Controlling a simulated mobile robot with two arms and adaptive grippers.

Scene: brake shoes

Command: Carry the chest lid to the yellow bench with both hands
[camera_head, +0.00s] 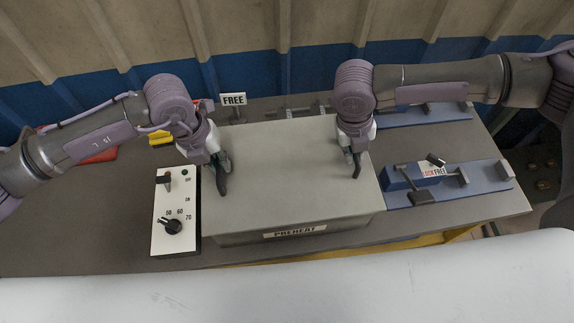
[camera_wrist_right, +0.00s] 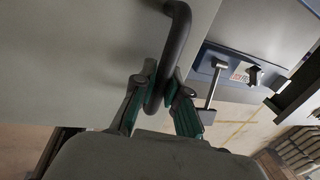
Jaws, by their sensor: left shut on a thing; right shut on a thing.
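The chest lid (camera_head: 285,165) is a flat grey-green slab on the chest (camera_head: 300,231), whose front carries a PREHEAT label. I cannot tell whether there is a gap under the lid. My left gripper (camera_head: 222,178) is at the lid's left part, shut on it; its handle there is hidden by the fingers. My right gripper (camera_head: 356,168) is at the lid's right part. In the right wrist view, my right gripper (camera_wrist_right: 163,105) is shut around the lid's dark bar handle (camera_wrist_right: 179,40). A yellow strip (camera_head: 430,241) shows below the table's front edge; I cannot tell whether it is the yellow bench.
A white control panel (camera_head: 176,212) with a knob and switch lies left of the chest. Blue fixtures (camera_head: 470,185) with clamps and a LOCK/FREE label stand at the right. A FREE sign (camera_head: 233,99) stands behind. A pale surface (camera_head: 290,290) fills the front.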

